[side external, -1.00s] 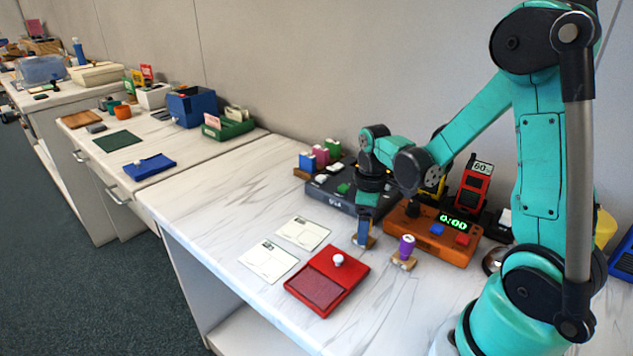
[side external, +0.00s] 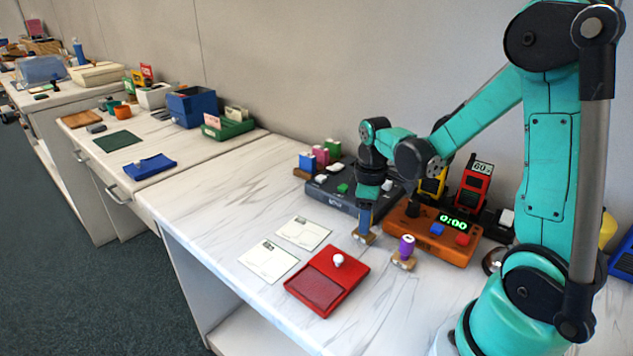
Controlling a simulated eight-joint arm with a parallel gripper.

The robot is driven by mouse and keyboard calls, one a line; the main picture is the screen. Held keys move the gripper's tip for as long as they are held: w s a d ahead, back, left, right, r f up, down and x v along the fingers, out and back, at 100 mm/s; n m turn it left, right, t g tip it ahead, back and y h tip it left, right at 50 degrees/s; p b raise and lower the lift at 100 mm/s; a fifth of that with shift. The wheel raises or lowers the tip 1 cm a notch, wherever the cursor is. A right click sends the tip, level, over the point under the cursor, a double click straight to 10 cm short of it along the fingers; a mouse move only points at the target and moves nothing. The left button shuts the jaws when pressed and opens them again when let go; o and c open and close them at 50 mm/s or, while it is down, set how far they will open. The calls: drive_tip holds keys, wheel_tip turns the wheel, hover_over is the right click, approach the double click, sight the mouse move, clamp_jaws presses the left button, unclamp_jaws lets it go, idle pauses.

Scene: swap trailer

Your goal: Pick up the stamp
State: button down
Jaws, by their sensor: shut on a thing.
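My gripper (side external: 365,226) points straight down over the white marbled desk and is shut on a stamp (side external: 364,238). Only the stamp's light wooden base shows below the fingers; its handle is hidden by them. The stamp is upright and close to the desk top; I cannot tell for sure whether it is clear of the surface. A second stamp with a purple handle (side external: 406,246) and a wooden base stands just to the right, apart from my gripper.
A red ink pad with a white knob (side external: 322,292) and two paper cards (side external: 303,232) lie to the left and front. Behind are a dark scale-like device (side external: 330,195) and an orange timer (side external: 432,238) showing 0:00. The desk's left side is clear.

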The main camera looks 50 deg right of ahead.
wheel_tip(320, 180, up, 19)
idle(0.4)
drive_tip(key=shift+f, duration=0.1)
drive_tip(key=c, duration=1.1)
unclamp_jaws()
clamp_jaws()
drive_tip(key=shift+s+a+f, duration=0.1)
drive_tip(key=shift+a+f, duration=2.3)
drive_tip(key=shift+f, duration=0.55)
drive_tip(key=shift+w+a+f, duration=0.1)
drive_tip(key=shift+a+f, duration=2.3)
drive_tip(key=shift+f, duration=0.55)
drive_tip(key=shift+s+a+f, duration=0.1)
drive_tip(key=shift+a+f, duration=2.3)
drive_tip(key=shift+f, duration=0.55)
